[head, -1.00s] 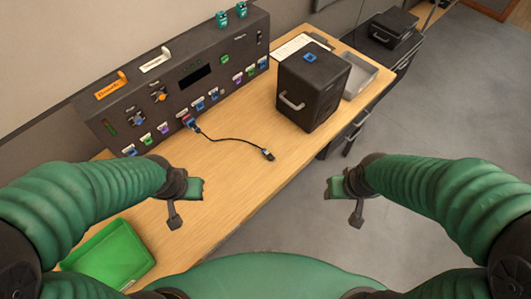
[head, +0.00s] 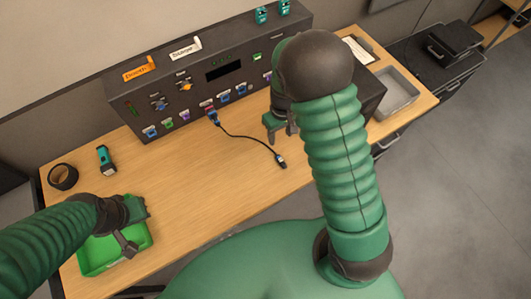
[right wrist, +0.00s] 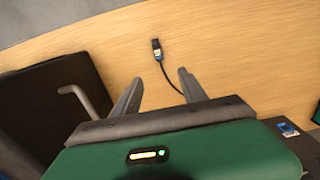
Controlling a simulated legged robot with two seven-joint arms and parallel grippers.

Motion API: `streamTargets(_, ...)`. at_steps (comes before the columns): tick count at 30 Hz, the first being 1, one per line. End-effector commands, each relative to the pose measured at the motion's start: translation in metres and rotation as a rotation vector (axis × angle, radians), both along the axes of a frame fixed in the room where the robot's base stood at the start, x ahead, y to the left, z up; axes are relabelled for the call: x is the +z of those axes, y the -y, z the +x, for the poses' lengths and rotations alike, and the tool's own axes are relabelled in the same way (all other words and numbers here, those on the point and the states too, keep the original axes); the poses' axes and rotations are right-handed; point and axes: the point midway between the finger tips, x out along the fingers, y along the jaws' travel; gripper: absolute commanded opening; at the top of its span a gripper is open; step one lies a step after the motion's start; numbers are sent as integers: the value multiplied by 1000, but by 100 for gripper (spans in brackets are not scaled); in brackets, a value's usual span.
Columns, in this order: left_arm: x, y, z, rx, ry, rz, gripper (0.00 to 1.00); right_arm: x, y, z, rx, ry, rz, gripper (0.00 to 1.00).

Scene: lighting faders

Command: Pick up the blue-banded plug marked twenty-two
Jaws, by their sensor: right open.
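A small dark plug (head: 281,160) lies on the wooden table at the free end of a black cable. In the right wrist view the plug (right wrist: 156,46) shows a blue band; its number is too small to read. My right gripper (head: 280,135) is open and empty, above the table a little behind the plug in the head view. In the right wrist view its spread fingers (right wrist: 160,90) point toward the plug, apart from it. My left gripper (head: 133,230) hangs over the green tray (head: 93,263); its finger gap is not clear.
The cable runs from the dark fader console (head: 215,90) at the back. A black case with a handle (right wrist: 72,92) stands close beside my right gripper. A teal flashlight (head: 105,160) and a black ring (head: 63,177) lie at the left. Mid-table is clear.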

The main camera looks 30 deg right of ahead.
Motion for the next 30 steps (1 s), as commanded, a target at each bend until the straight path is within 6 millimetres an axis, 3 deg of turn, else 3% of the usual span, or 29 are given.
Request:
streamTargets(5,3,0,0,0,0,0,0,-30,0,-2,1,-7,-1,50)
streamTargets(13,9,0,0,0,0,0,0,-99,3,-1,-1,-6,4,50)
streamTargets(20,15,0,0,0,0,0,0,-124,6,-1,0,-3,3,50)
streamTargets(27,28,0,0,0,0,0,0,-164,9,1,0,-3,4,50)
streamTargets(30,27,0,0,0,0,0,0,-169,9,1,1,-1,2,50)
